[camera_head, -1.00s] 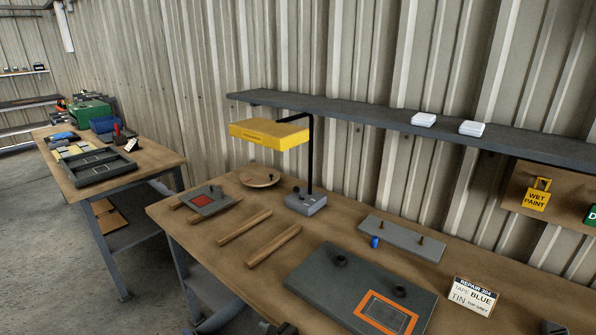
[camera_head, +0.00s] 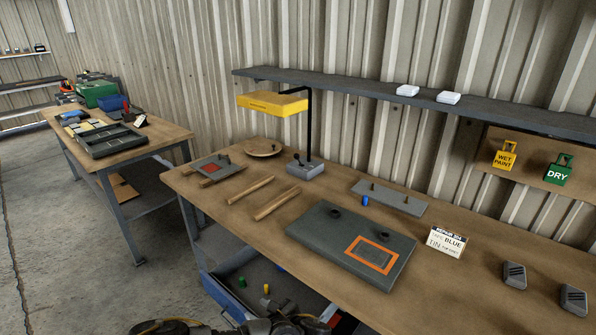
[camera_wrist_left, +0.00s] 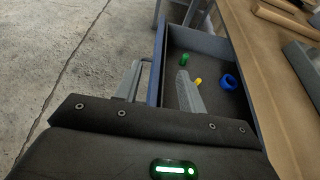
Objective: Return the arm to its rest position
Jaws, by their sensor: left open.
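My left gripper (camera_head: 268,322) shows at the bottom edge of the head view, low in front of the workbench, partly cut off. In the left wrist view its two grey fingers (camera_wrist_left: 158,88) are apart, one on each side of the front wall of an open drawer (camera_wrist_left: 152,72). A thin bar, perhaps the drawer handle, shows beside the left finger; I cannot tell whether they touch. No held object shows between the fingers. The drawer holds a green peg (camera_wrist_left: 184,60), a yellow peg (camera_wrist_left: 197,82) and a blue ring (camera_wrist_left: 228,82). My right gripper is out of view.
The workbench (camera_head: 470,283) carries a grey panel with an orange frame (camera_head: 372,253), wooden bars (camera_head: 278,203), a yellow lamp (camera_head: 272,103) and a repair sign (camera_head: 446,242). A shelf (camera_head: 345,86) runs along the wall. Open floor (camera_head: 60,260) lies to the left.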

